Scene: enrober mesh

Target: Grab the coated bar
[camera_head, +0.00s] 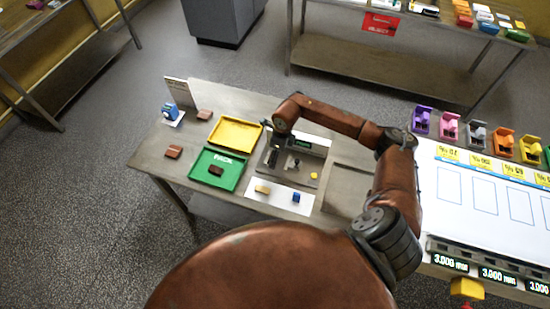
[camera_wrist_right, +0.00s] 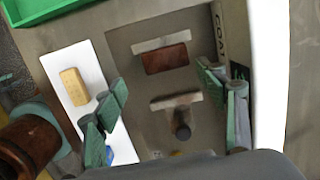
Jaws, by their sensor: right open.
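A dark brown bar (camera_wrist_right: 166,58) lies in the grey recessed COAT station, beside a pale strip, in the right wrist view. In the head view my right gripper (camera_head: 273,154) hangs over the left part of that station and seems to hide the bar. In the right wrist view my right gripper (camera_wrist_right: 165,92) is open and empty, its green finger pads wide apart on either side. The bar is between the finger lines but farther up the picture, apart from the pads. My left gripper is not in view.
A black knob (camera_wrist_right: 182,124) stands near the bar. A white mat (camera_head: 278,201) holds a tan bar (camera_head: 262,189) and a blue piece (camera_head: 296,197). A green PACK tray (camera_head: 228,184) holds another dark bar (camera_head: 216,170). A yellow tray (camera_head: 235,134) lies behind it.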

